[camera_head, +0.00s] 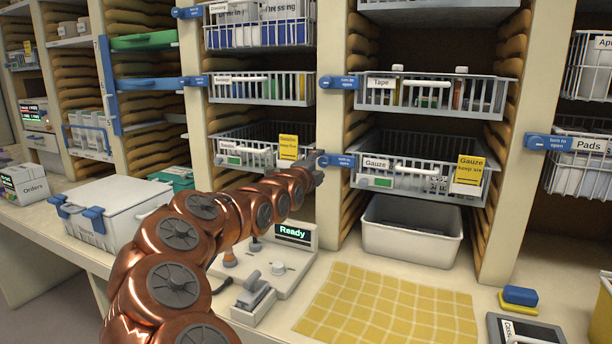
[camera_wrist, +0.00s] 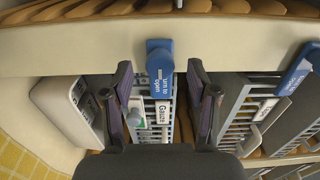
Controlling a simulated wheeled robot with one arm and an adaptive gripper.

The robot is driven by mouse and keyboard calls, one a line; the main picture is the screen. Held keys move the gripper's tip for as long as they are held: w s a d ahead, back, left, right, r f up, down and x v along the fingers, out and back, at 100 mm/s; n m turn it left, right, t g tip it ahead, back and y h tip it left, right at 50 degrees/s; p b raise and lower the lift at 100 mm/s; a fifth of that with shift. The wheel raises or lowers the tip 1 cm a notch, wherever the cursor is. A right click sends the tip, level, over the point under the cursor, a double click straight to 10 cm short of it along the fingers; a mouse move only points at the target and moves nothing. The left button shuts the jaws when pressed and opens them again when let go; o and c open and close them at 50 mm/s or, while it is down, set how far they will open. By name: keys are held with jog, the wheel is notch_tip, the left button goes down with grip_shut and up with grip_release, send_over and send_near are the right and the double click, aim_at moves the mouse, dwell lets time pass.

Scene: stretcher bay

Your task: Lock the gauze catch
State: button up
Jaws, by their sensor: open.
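The gauze catch (camera_head: 340,160) is a blue lever marked "turn to open", on the cream post left of the gauze basket (camera_head: 420,194). It lies about level, its free end pointing right to the basket's edge. The white wire basket carries a "Gauze" label and a yellow "Gauze keep six" card. In the wrist view the catch (camera_wrist: 160,70) sits in the gap between my open fingertips, seemingly without touching either. My gripper (camera_wrist: 159,76) also shows in the head view (camera_head: 318,170), close in front of the post; my own wrist hides part of it.
Other baskets with blue catches, such as the tape catch (camera_head: 339,82), are above and beside. A white bin (camera_head: 412,228) stands below the gauze basket. On the counter are a device reading "Ready" (camera_head: 293,233) and a yellow checked cloth (camera_head: 385,306).

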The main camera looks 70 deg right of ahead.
jog(key=w+a, duration=0.1)
jog(key=a, duration=0.7)
jog(key=shift+a, duration=0.2)
dwell(0.5)
